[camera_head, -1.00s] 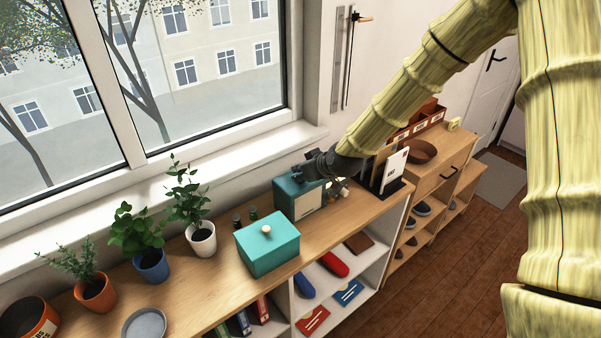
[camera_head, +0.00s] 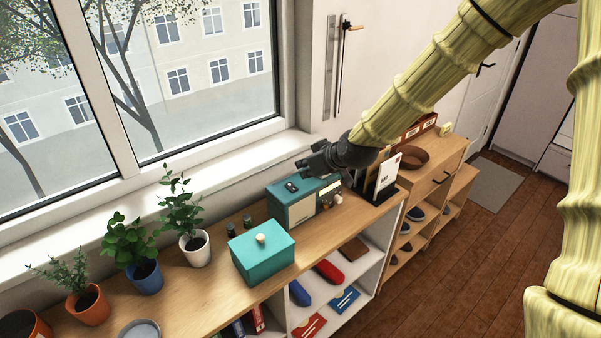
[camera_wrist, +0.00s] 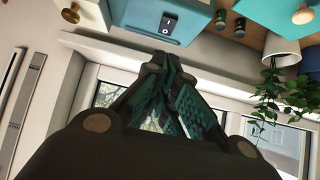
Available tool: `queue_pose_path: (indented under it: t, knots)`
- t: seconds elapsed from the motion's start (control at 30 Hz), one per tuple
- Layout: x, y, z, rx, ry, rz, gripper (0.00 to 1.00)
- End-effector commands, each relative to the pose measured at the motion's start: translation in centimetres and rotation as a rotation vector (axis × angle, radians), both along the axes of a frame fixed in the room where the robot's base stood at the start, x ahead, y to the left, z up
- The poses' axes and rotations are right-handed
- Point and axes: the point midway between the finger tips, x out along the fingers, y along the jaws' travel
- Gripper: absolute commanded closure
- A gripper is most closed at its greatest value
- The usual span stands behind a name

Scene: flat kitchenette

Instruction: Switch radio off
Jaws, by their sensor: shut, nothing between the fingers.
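The radio (camera_head: 300,208) is a teal box with a pale front panel. It stands on the wooden shelf top, beside the lidded teal box. A small dark switch plate (camera_head: 291,187) sits on its top. In the wrist view the radio (camera_wrist: 140,18) is at the top, and the switch plate (camera_wrist: 169,25) shows a light dot and a small mark; I cannot tell its on or off position. My gripper (camera_head: 304,165) is shut and empty, above and behind the radio's top and apart from it. In the wrist view the fingers (camera_wrist: 164,62) meet just below the switch plate.
The lidded teal box (camera_head: 262,255) stands left of the radio, with two small dark jars (camera_head: 239,226) behind it. A card holder (camera_head: 385,180) stands to the right. Potted plants (camera_head: 194,245) line the left. The window sill (camera_head: 240,155) runs behind.

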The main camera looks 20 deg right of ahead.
Motion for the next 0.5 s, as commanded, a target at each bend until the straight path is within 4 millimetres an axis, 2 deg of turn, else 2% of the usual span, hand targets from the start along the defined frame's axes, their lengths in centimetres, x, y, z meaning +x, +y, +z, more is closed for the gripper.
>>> queue_pose_path:
  t: [0.2,0.5]
  knots:
    - [-1.6,-0.7,1.3,-0.001,-0.002,0.0,1.0]
    - [-2.9,-1.2,2.4,-0.001,0.0,0.001,1.0]
